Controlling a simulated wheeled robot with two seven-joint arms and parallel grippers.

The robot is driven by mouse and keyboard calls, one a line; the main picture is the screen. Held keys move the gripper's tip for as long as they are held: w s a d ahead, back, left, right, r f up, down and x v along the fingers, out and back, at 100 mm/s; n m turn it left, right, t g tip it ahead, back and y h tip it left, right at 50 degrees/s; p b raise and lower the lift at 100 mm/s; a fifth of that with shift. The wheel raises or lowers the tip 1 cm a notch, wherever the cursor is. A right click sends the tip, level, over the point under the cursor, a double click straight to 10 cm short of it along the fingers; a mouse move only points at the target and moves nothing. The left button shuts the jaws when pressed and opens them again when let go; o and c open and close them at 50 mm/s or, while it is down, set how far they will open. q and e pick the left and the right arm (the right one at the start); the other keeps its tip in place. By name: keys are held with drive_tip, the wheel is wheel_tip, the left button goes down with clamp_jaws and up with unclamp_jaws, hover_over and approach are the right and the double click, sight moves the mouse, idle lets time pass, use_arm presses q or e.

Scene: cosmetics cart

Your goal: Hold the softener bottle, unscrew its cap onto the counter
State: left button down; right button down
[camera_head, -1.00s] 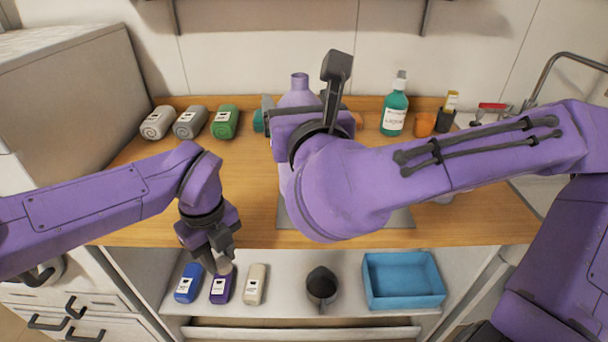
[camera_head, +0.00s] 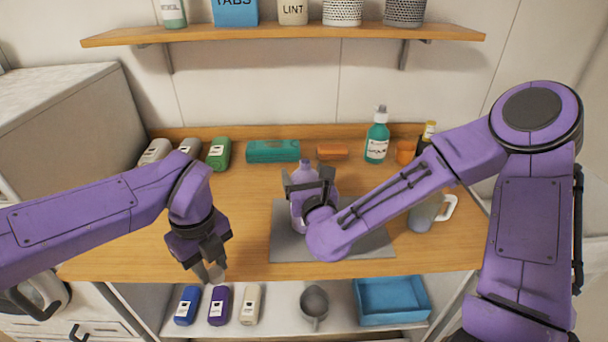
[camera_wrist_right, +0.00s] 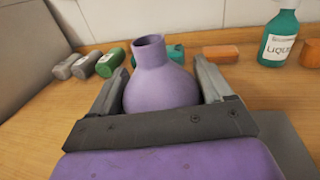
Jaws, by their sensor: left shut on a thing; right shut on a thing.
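The lilac softener bottle (camera_head: 304,172) stands upright by the grey mat in the middle of the counter (camera_head: 160,232). Its neck is open, with no cap on it, as the right wrist view shows (camera_wrist_right: 160,85). My right gripper (camera_head: 311,186) is shut around the bottle's body, one finger on each side (camera_wrist_right: 165,95). My left gripper (camera_head: 212,258) points down near the counter's front edge, left of the bottle. It is shut on a small pale grey cap (camera_head: 216,272). Whether the cap touches the counter, I cannot tell.
Grey and green bottles (camera_head: 219,154) lie at the back left. A teal box (camera_head: 273,151), an orange block (camera_head: 332,152) and a teal liquid bottle (camera_head: 377,139) line the back. A jug (camera_head: 427,213) stands right. Small bottles and a blue bin (camera_head: 392,300) sit on the lower shelf.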

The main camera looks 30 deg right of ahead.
drive_tip(key=shift+a+f, duration=0.1)
drive_tip(key=shift+f, duration=0.15)
drive_tip(key=shift+a, duration=0.2)
drive_tip(key=shift+d+f, duration=0.15)
drive_tip(key=shift+f, duration=0.05)
unclamp_jaws()
drive_tip(key=shift+r, duration=0.1)
